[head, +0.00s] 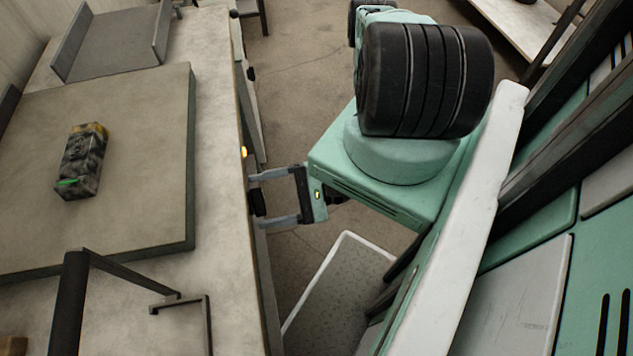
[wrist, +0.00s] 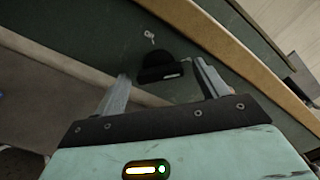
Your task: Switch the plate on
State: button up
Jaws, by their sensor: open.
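The plate (head: 145,190) is a large flat grey slab on the counter at the left of the head view. A black knob (head: 257,203) sits on the counter's front face, below the plate's right side. The wrist view shows it as a dark half-round knob (wrist: 160,68) with a pale mark on its front edge. My gripper (head: 254,202) is open at the front face, one finger on either side of the knob. In the wrist view my gripper (wrist: 162,75) has gaps between both fingers and the knob. An orange light (head: 243,151) glows on the front edge.
A dark box (head: 82,160) with a green mark lies on the plate. A grey tray (head: 115,48) stands at the counter's far end. A black handle (head: 70,300) rises at the near end.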

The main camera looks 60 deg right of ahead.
jog(key=b+v, duration=0.1)
jog(key=v, duration=1.6)
jog(key=shift+d+b, duration=0.2)
jog(key=shift+b, duration=0.1)
jog(key=shift+s, duration=0.15)
